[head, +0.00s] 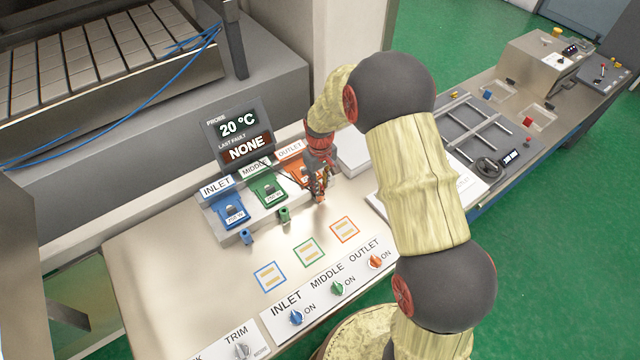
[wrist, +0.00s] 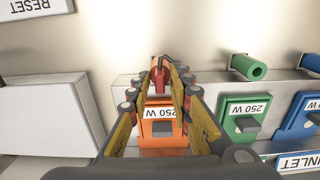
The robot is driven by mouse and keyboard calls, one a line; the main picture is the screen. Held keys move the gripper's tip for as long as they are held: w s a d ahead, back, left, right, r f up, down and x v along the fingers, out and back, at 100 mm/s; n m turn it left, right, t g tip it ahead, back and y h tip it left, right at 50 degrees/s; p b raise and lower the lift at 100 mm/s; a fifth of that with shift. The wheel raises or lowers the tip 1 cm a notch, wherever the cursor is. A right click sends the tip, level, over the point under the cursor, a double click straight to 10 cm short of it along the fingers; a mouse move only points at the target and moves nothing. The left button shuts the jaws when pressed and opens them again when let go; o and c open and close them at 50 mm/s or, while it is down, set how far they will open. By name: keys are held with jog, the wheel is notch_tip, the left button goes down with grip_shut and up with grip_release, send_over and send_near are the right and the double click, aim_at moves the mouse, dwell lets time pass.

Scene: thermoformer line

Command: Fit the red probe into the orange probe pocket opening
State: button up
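The red probe (wrist: 157,77) shows in the wrist view between the tips of my gripper (wrist: 166,70), which is closed in on it from both sides. In the head view my gripper (head: 319,190) is low at the front of the outlet station, and its fingers mostly hide the probe. A small orange part (head: 321,199) shows at the fingertips there, likely the orange probe pocket. Its opening is hidden in both views, so I cannot tell whether the probe is in it. The orange 250 W module (wrist: 158,128) lies behind, between the fingers in the wrist view.
The green pocket (wrist: 250,68) and blue pocket (head: 246,237) stand beside it along the block front. A display (head: 238,135) reads 20 °C and NONE. A pale box (wrist: 45,115) is to the left in the wrist view. The panel in front, with coloured squares, is flat.

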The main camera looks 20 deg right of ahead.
jog(key=shift+o, duration=0.8)
jog(key=shift+w+r, duration=0.1)
jog(key=shift+r, duration=0.2)
notch_tip(320, 180, up, 11)
jog(key=shift+r, duration=0.2)
jog(key=shift+o, duration=0.6)
jog(key=o, duration=1.3)
